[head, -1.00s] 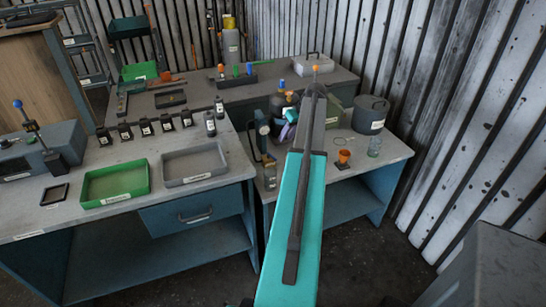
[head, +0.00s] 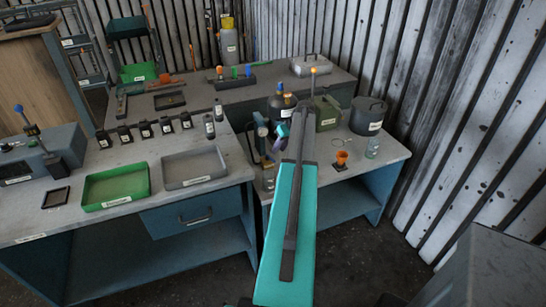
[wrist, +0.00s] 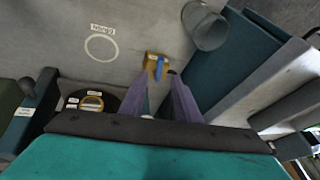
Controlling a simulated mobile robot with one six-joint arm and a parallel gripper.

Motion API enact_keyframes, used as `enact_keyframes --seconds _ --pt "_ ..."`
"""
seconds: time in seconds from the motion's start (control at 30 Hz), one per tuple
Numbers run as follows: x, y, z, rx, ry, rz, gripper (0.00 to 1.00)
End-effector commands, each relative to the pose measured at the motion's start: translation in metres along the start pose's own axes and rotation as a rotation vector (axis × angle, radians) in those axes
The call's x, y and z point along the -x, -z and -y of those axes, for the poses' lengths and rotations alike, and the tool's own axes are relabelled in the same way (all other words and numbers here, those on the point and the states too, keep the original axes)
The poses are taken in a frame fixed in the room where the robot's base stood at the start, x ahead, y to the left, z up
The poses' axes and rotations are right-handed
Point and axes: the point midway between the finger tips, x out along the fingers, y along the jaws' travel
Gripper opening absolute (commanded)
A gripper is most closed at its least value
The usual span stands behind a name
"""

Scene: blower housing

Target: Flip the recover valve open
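My gripper (wrist: 160,90) has two purple fingers standing apart with a gap between them. In the head view my gripper (head: 281,135) hangs over the right bench, partly behind my arm. Beyond the fingertips in the wrist view is a small brass-coloured fitting (wrist: 154,66) with a blue lever-like piece, not visibly gripped. A dark round tank top (wrist: 92,103) with a yellow ring and small labels lies left of the fingers. The labels are too small to read, so I cannot tell which part is the recover valve.
The left bench holds a green tray (head: 115,186) and a grey tray (head: 195,168).

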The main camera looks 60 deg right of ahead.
Motion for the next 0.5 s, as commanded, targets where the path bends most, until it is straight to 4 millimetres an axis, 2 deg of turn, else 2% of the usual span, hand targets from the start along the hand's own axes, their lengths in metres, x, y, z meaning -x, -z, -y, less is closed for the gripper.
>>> enact_keyframes --seconds 0.5 --pt "-0.055 0.001 0.000 0.000 0.001 0.001 0.29"
